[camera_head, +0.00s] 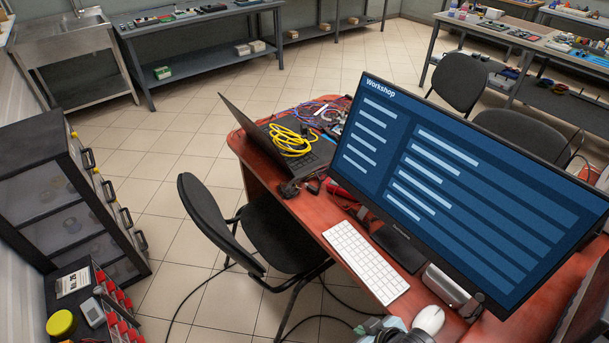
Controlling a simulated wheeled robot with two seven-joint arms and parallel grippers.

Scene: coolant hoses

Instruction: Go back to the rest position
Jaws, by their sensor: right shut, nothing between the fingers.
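A grey and black shape that looks like my right gripper (392,331) shows only in part at the bottom edge, right of centre. It is low in front of the red-brown desk (318,218), near the white keyboard and mouse. It is shut and nothing shows in it. Most of it is cut off by the frame edge. My left gripper is not in view. No coolant hose can be made out.
A large monitor (470,185), a keyboard (366,262), a mouse (429,319) and a laptop with yellow cable (289,141) crowd the desk. A black chair (222,222) stands left of it. Drawers (65,190) line the left wall.

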